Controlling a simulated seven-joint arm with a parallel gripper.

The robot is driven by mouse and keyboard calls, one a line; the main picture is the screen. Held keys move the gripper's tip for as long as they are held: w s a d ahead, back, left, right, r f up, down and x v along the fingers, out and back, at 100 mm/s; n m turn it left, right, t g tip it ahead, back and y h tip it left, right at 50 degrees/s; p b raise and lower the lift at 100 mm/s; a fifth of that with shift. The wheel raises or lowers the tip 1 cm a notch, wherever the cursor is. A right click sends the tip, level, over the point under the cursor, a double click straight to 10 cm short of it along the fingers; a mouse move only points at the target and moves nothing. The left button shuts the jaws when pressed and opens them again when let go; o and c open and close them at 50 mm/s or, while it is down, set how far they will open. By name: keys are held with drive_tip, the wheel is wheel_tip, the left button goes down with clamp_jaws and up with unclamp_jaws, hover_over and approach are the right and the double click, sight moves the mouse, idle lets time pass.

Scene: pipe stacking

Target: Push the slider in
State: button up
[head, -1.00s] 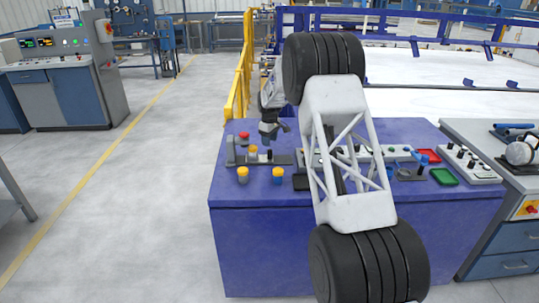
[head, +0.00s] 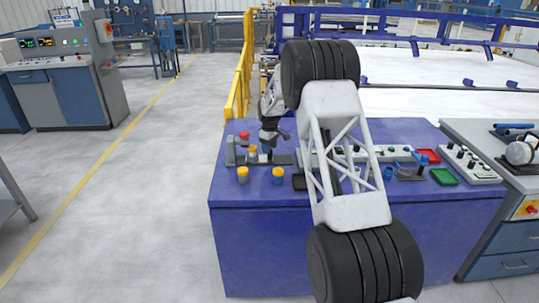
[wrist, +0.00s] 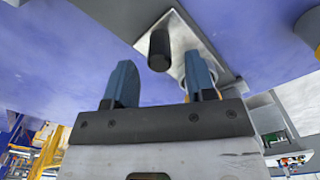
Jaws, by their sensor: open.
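A grey slider fixture (head: 283,160) with a red-topped post stands at the left end of the blue table. In the wrist view, a short black upright handle (wrist: 159,50) stands on its pale metal plate (wrist: 186,66). My gripper (wrist: 160,85) is open and empty. Its two blue-grey fingers are spread, and the handle lies just beyond the tips, within the gap as seen there. I cannot tell whether a finger touches it. In the head view, my gripper (head: 271,140) is low over the fixture and hides part of it.
A yellow-topped cylinder (head: 253,150) sits at the fixture's left part. Two more, one grey (head: 243,175) and one blue (head: 278,175), stand in front. My arm covers the middle.

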sight(269, 158)
drive_tip(key=shift+f, duration=1.9)
drive_tip(key=shift+c, duration=0.4)
clamp_jaws()
